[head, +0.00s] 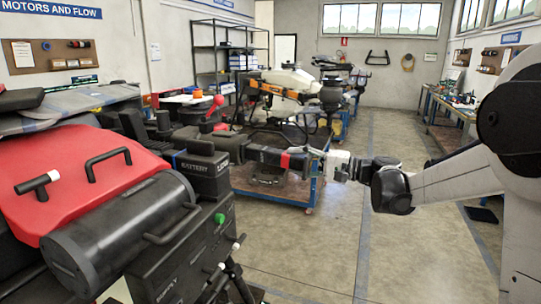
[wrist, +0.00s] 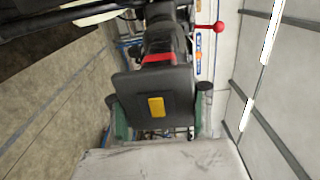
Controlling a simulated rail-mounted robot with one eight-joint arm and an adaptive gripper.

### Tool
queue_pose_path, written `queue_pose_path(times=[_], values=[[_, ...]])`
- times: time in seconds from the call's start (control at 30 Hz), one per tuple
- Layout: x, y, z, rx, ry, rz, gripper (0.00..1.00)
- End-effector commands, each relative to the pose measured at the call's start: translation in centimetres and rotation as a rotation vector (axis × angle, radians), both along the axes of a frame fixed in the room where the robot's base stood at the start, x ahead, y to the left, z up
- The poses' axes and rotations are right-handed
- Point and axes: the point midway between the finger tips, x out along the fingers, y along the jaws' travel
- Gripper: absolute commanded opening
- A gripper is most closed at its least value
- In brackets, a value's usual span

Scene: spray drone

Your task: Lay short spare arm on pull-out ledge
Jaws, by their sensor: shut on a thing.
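The short spare arm (head: 270,156) is dark, with a red band near its right end, and reaches left from my gripper (head: 333,163) in the head view. In the wrist view, the spare arm (wrist: 158,82) shows a broad black end plate with a yellow patch, and the red band lies beyond it. My gripper (wrist: 157,106) is shut on this end, with one green-padded finger on each side. The arm is held in the air, roughly level. I cannot clearly pick out the pull-out ledge in either view.
A black battery box (head: 203,177) stands just left of the spare arm's far end. A red-and-black machine (head: 95,185) fills the left foreground. A drone (head: 290,82) sits behind, above a blue cart (head: 290,191). The floor (head: 385,245) at front right is clear.

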Motion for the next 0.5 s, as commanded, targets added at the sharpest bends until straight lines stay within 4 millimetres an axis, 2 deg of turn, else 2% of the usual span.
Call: queue_pose_path(times=[0.07, 0.1, 0.27, 0.5], values=[[-0.07, -0.38, -0.32, -0.007, 0.001, -0.005, 0.0], [-0.04, -0.41, -0.32, -0.007, 0.001, -0.005, 0.36], [0.01, -0.42, -0.28, -0.007, 0.001, -0.006, 0.57], [0.07, -0.32, -0.16, -0.004, 0.001, -0.006, 0.58]])
